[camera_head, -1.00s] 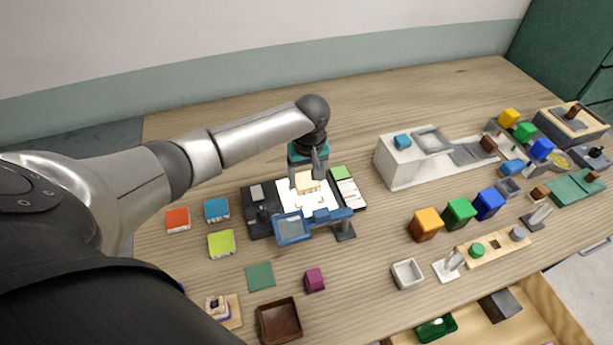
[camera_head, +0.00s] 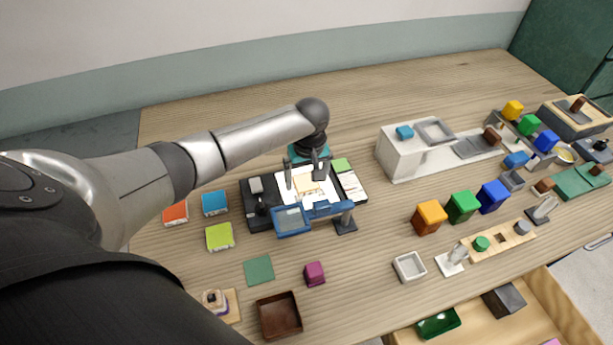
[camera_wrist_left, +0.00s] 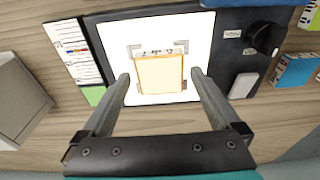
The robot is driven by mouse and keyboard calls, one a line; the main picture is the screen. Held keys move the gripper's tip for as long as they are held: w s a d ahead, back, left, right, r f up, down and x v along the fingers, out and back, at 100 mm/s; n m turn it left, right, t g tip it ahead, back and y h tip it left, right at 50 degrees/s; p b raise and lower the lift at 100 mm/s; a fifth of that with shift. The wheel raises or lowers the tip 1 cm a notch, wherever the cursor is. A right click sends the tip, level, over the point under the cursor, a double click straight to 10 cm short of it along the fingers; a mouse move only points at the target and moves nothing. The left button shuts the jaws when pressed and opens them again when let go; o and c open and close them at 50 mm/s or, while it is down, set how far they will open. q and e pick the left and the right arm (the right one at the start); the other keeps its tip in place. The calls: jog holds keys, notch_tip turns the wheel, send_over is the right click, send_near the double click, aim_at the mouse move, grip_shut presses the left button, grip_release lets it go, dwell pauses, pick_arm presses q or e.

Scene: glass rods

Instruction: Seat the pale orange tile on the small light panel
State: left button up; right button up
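The pale orange tile (camera_wrist_left: 160,75) lies on the bright white light panel (camera_wrist_left: 200,35), among small grey corner brackets, in the left wrist view. I cannot tell whether it sits fully flat. In the head view the tile (camera_head: 306,187) shows on the panel (camera_head: 292,197) below my left gripper. My left gripper (camera_head: 304,176) is open, with one finger on each side of the tile and a visible gap to it; its fingers also show in the left wrist view (camera_wrist_left: 160,74). My right gripper is not in view.
A blue-framed magnifier (camera_head: 291,221) on a stand overhangs the panel's front edge. The black base (camera_head: 261,216) carries a knob and a pale block. Orange-red (camera_head: 175,213), blue (camera_head: 214,203) and lime (camera_head: 219,238) tiles lie to the left. A white box (camera_head: 396,158) stands to the right.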

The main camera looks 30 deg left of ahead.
pick_arm(q)
notch_tip(320, 180, up, 15)
jog(key=s+d+p, duration=0.1)
jog(key=p, duration=0.1)
jog(key=shift+d+p, duration=0.2)
jog(key=shift+p, duration=0.2)
jog(key=shift+s, duration=0.15)
